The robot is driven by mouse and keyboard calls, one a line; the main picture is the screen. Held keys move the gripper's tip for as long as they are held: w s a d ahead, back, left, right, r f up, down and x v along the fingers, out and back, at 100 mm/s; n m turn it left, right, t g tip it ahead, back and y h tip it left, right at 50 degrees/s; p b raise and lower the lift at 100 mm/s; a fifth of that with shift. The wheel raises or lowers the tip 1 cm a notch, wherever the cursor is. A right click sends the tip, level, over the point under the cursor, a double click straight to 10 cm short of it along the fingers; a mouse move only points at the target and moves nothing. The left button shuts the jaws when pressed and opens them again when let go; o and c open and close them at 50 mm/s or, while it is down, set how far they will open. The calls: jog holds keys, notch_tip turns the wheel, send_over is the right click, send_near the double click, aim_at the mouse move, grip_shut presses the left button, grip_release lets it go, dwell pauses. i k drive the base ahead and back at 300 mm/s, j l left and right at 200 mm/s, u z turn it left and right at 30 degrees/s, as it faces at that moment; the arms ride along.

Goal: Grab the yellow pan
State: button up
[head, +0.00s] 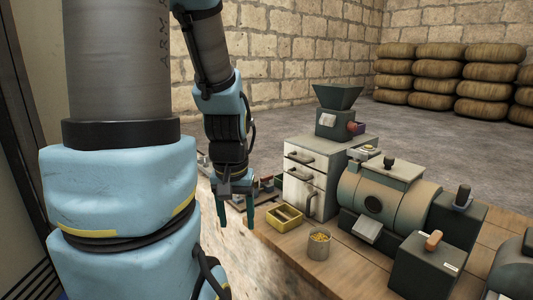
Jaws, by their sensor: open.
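The yellow pan (274,225) is a small rectangular open-topped tray with low walls and what looks like a bar across its middle. It sits on the wooden bench near its front edge, in the head view. My gripper (235,220) hangs to the left of the pan, fingers pointing down, open and with nothing seen between them. It is apart from the pan. How far it is in depth from the pan is hard to tell.
A grey cup (319,251) with yellow bits stands right of the pan. A drawer cabinet (300,165) is behind it, topped by a hopper machine (336,122). A large green drum machine (385,200) and a box with an orange knob (425,270) stand to the right.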

aim_at(284, 218)
jog(key=i+j, duration=0.25)
jog(key=i+j+z, duration=0.15)
jog(key=j, duration=0.25)
jog(key=i+j, duration=0.3)
jog(key=i+j+z, duration=0.1)
jog(key=j, duration=0.3)
jog(key=i+j+z, duration=0.1)
jog(key=i+j, duration=0.4)
jog(key=j, duration=0.25)
